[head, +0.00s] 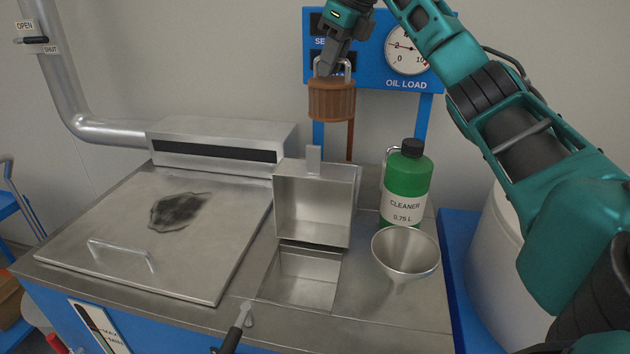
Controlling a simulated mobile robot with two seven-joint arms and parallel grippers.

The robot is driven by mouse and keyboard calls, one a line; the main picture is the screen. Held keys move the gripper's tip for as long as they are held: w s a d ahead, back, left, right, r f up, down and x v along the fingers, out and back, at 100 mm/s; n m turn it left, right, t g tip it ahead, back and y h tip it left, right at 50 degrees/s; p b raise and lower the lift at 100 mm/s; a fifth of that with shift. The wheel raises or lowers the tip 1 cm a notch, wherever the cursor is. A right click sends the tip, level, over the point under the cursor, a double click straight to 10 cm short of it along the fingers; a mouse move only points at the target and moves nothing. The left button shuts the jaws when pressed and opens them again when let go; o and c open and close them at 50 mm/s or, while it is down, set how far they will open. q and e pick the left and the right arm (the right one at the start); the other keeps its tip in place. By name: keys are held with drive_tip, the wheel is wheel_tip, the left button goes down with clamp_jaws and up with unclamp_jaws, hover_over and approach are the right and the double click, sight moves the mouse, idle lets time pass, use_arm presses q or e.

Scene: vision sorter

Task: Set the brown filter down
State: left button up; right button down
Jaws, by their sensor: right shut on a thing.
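The brown filter (332,101) is a ribbed cylinder with a metal bail handle on top. It hangs upright in the air in front of the blue gauge panel, above the open metal box. My right gripper (333,66) comes down from above and is shut on the filter's handle. A thin brown streak (350,140) shows below the filter, perhaps a drip of oil. The open metal box (303,278) has its lid (312,205) tilted up, and its inside looks empty. My left gripper is not in view.
A metal funnel (406,252) and a green cleaner bottle (407,185) stand right of the box. A closed steel cover with a dark stain (210,240) fills the left of the counter. A black-handled tool (235,328) lies at the front edge. A white drum (497,265) stands at right.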

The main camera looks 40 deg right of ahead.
drive_tip(key=shift+w+f, duration=0.1)
drive_tip(key=shift+w, duration=0.1)
wheel_tip(320, 180, down, 20)
drive_tip(key=b, duration=0.4)
drive_tip(key=c, duration=1.1)
unclamp_jaws()
drive_tip(key=shift+s, duration=0.1)
